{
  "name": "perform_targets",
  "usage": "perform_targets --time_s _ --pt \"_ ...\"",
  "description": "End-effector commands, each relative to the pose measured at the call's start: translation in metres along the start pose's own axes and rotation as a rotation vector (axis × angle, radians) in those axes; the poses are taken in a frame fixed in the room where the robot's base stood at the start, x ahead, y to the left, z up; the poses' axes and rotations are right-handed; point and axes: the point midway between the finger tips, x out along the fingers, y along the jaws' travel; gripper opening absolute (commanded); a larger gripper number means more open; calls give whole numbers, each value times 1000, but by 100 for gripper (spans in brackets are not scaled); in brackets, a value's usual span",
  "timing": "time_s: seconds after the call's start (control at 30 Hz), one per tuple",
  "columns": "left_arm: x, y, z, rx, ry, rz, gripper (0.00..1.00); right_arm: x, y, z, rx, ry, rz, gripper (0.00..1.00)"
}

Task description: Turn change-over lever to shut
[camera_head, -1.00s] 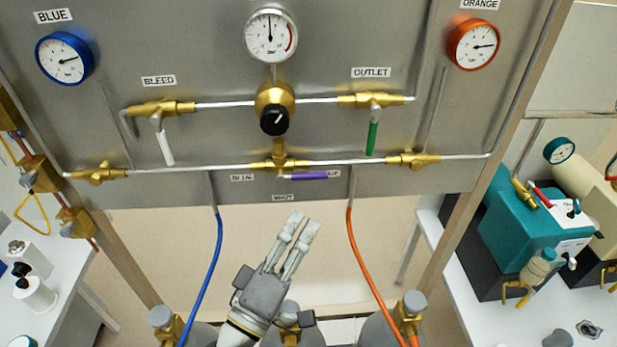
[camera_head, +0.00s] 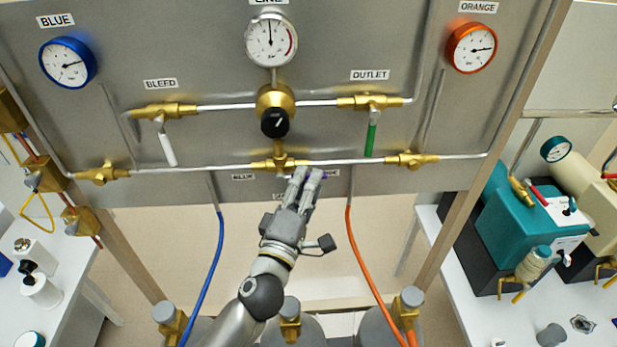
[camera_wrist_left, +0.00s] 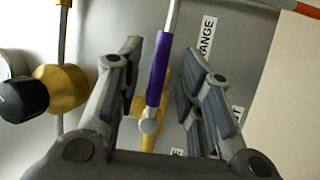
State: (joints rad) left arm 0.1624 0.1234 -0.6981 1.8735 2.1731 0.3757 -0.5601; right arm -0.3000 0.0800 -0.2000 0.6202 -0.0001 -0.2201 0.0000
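The change-over lever has a purple sleeve (camera_wrist_left: 158,68) and sits on a brass valve (camera_head: 275,163) at the middle of the panel's lower pipe. In the head view the lever is mostly hidden by my left gripper (camera_head: 308,174), and only a bit of purple shows. My left gripper is open, with its fingers on either side of the purple sleeve and visible gaps to it in the wrist view (camera_wrist_left: 163,60). My right gripper is not in view.
A black knob (camera_head: 274,122) on a brass regulator stands above the valve; it is beside the fingers in the wrist view (camera_wrist_left: 22,100). A white lever (camera_head: 167,149) and a green lever (camera_head: 371,140) hang nearby. Blue (camera_head: 212,265) and orange (camera_head: 363,265) hoses run down on either side of my arm.

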Motion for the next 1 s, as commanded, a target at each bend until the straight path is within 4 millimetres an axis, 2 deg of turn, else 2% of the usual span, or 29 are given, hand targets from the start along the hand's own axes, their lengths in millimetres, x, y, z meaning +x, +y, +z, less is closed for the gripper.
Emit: perform_targets --time_s 0.13,0.43,0.7,1.0 --pt "11 0 0 -1 0 0 35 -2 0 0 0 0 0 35" --pt "13 0 0 0 0 0 35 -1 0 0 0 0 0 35" --pt "12 0 0 0 0 0 0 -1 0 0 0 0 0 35" --pt "13 0 0 0 0 -1 0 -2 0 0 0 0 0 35"
